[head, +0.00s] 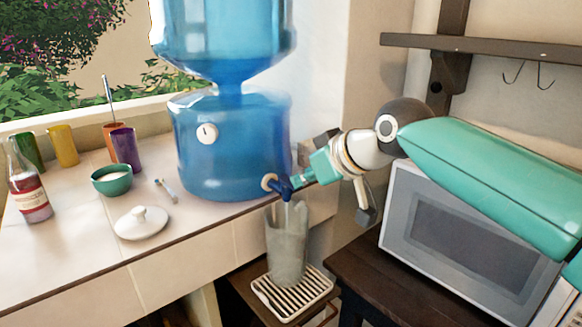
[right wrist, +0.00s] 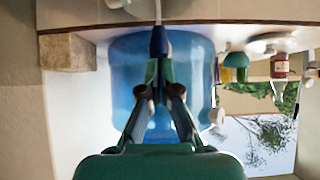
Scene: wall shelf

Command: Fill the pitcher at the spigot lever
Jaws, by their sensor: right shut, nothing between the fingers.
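A clear pitcher (head: 287,248) stands upright on a slatted drip tray (head: 312,297), under the dark blue spigot (head: 285,192) of the big blue water dispenser (head: 220,150). A thin pale stream seems to run from the spigot into the pitcher; the water level is hard to tell. My right gripper (head: 298,181) is shut and empty, its fingertips at the spigot lever. In the right wrist view, which is upside down, the closed fingertips (right wrist: 157,72) meet the blue spigot (right wrist: 159,42); whether they press the lever I cannot tell. My left gripper is not in view.
A white lid (head: 142,222), a teal bowl (head: 112,181), a bottle (head: 28,185) and coloured cups (head: 125,148) stand on the tiled counter to the left. A microwave (head: 460,245) sits on a dark stand at the right, below my right arm. A shelf with hooks (head: 480,46) is above.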

